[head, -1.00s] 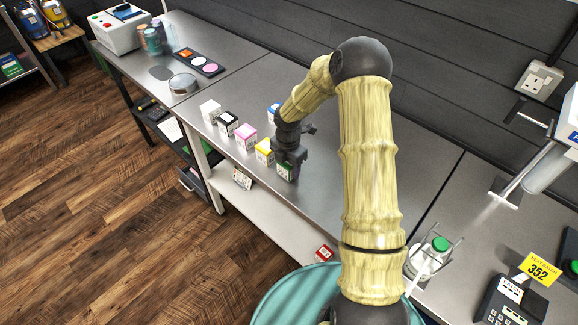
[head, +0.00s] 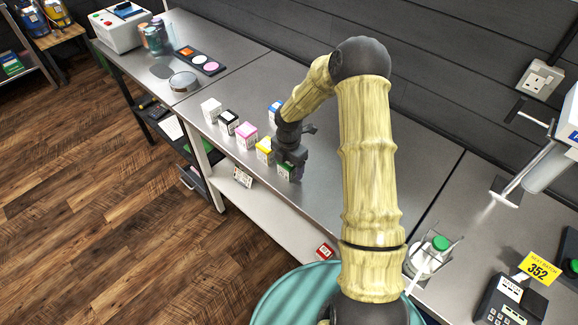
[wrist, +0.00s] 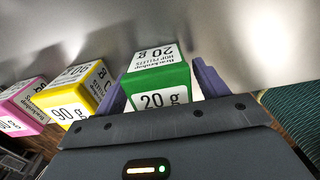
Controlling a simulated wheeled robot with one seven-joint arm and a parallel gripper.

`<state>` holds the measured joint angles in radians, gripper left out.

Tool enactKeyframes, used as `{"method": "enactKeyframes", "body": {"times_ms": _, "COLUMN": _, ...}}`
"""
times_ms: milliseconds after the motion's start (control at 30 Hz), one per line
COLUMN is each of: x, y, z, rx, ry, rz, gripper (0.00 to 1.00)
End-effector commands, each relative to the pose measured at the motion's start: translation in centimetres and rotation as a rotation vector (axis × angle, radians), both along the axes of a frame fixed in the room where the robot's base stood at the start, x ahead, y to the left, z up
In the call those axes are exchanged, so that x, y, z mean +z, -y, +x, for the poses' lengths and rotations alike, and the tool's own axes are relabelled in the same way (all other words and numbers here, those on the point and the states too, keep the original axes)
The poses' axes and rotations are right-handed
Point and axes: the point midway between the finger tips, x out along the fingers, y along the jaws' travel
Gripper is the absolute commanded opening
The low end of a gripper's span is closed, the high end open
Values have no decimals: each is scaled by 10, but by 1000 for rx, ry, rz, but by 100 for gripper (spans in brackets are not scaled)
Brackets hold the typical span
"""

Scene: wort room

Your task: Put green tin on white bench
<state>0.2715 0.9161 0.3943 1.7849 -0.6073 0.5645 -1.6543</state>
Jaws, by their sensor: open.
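The green tin (wrist: 162,82) has a white label reading 20 g and stands on the steel bench (head: 320,185). In the wrist view it lies between the two open fingers of my gripper (wrist: 160,85). In the head view the green tin (head: 286,171) is mostly hidden under my gripper (head: 291,163). The fingers are on either side of it; I cannot tell whether they touch it. Which surface is the white bench is not clear; a pale lower shelf (head: 262,214) runs under the steel bench.
A yellow tin (head: 264,150) stands close left of the green one, then a pink tin (head: 246,136), a black-topped tin (head: 229,122) and a white tin (head: 210,110). A blue tin (head: 274,110) stands behind. A teal drum (head: 290,297) is at the front.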

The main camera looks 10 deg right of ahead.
Motion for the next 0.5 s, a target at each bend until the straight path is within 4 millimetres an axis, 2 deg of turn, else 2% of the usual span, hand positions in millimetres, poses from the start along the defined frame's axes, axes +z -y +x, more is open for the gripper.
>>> {"method": "enactKeyframes", "body": {"times_ms": 167, "x": 24, "y": 1, "z": 1, "rx": -1, "ry": 4, "rz": -1, "gripper": 72}}
{"method": "enactKeyframes", "body": {"times_ms": 500, "x": 90, "y": 1, "z": 1, "rx": -1, "ry": 5, "rz": -2, "gripper": 72}}
